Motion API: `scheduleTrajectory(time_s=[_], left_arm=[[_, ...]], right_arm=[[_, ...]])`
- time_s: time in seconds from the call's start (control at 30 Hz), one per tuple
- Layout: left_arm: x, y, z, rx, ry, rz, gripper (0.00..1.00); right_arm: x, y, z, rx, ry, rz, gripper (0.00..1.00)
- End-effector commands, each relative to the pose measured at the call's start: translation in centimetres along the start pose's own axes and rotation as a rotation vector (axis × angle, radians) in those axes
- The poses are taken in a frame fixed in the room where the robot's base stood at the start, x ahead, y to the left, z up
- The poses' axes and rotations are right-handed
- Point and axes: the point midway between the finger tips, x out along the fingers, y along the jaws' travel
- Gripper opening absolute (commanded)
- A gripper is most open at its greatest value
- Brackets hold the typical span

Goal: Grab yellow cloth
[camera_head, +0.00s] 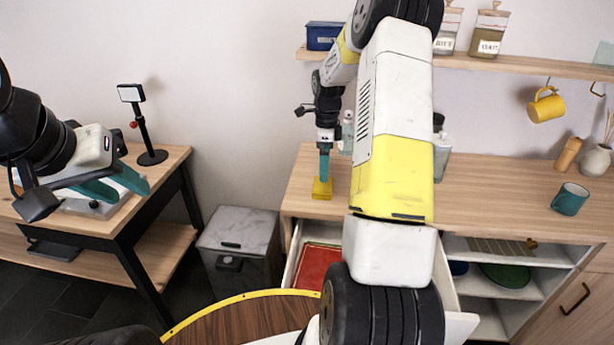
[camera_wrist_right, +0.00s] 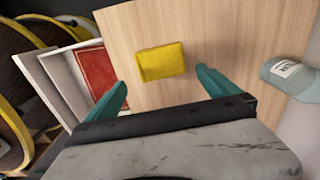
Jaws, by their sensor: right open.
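The yellow cloth (camera_head: 322,188) lies folded in a small block near the left end of the wooden counter. In the right wrist view the cloth (camera_wrist_right: 162,62) lies flat on the wood, ahead of and between the teal fingertips. My right gripper (camera_head: 324,174) points down over the cloth in the head view; its fingers overlap there. In the wrist view the right gripper (camera_wrist_right: 160,85) is open and empty, with a finger on either side of the cloth. My left gripper (camera_head: 122,184) is at the far left in front of the side table, fingers apart, with nothing seen between them.
A bottle (camera_wrist_right: 290,75) stands right of the cloth in the wrist view. Below the counter an open drawer (camera_head: 294,258) holds a red item (camera_head: 316,265). A teal mug (camera_head: 570,198) sits at the counter's right. A grey bin (camera_head: 240,235) stands between the tables.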

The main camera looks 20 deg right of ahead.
Motion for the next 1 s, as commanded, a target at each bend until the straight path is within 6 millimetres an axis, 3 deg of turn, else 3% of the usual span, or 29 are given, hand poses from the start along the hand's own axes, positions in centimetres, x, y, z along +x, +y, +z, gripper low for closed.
scheduleTrajectory(time_s=[0.5, 0.83, 1.0], left_arm=[[0.0, 0.0, 0.0, 0.000, 0.000, 0.000, 0.36], [0.0, 0.0, 0.0, 0.000, 0.000, 0.000, 0.36], [0.0, 0.0, 0.0, 0.000, 0.000, 0.000, 0.36]], right_arm=[[6.7, -0.3, 0.2, 0.005, 0.000, 0.003, 1.00], [7.5, -0.3, 0.3, 0.003, -0.001, 0.001, 1.00], [7.5, -0.3, 0.3, 0.003, 0.000, 0.001, 0.69]])
